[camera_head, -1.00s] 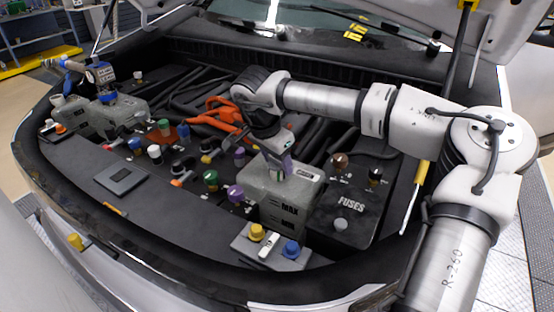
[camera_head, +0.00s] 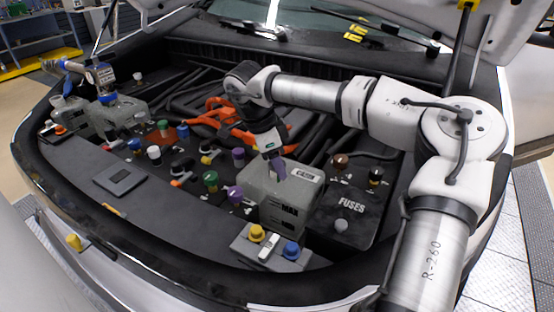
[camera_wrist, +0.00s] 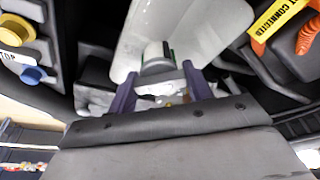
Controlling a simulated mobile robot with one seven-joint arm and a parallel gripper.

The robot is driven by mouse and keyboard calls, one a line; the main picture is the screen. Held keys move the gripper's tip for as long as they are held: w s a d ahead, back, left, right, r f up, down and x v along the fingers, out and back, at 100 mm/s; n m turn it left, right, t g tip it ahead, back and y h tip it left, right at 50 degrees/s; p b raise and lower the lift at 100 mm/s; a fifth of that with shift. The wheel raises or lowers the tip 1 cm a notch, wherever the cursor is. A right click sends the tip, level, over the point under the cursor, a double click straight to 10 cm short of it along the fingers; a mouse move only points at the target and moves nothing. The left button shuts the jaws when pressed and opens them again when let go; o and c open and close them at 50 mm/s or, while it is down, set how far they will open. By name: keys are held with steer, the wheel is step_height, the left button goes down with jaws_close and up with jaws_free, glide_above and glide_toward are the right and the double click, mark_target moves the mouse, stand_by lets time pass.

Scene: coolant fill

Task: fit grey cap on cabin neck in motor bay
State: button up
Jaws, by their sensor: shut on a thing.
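My gripper (camera_head: 275,167), with purple fingers, is over the top of a grey tank (camera_head: 258,200) marked MAX, in the right middle of the bay. In the wrist view, my gripper (camera_wrist: 160,92) is shut on a small pale grey cap (camera_wrist: 156,60) between its two fingers. The pale tank top (camera_wrist: 190,25) lies just beyond the cap. The neck under the cap is hidden by the cap and fingers, so I cannot tell whether they touch. The tank's top label is too small to read surely.
A black FUSES box (camera_head: 345,205) stands right of the tank. A block with yellow and blue caps (camera_head: 270,252) is in front. Several coloured caps stand to the left. Orange cables (camera_head: 220,115) run behind. A blue-handled tool (camera_head: 100,77) stands at the far left.

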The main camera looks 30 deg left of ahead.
steer(key=shift+f, duration=0.1)
steer(key=o, duration=1)
steer(key=shift+a, duration=0.1)
steer(key=shift+c, duration=0.2)
steer(key=v, duration=1.4)
steer(key=shift+b, duration=0.4)
steer(key=shift+f, duration=0.1)
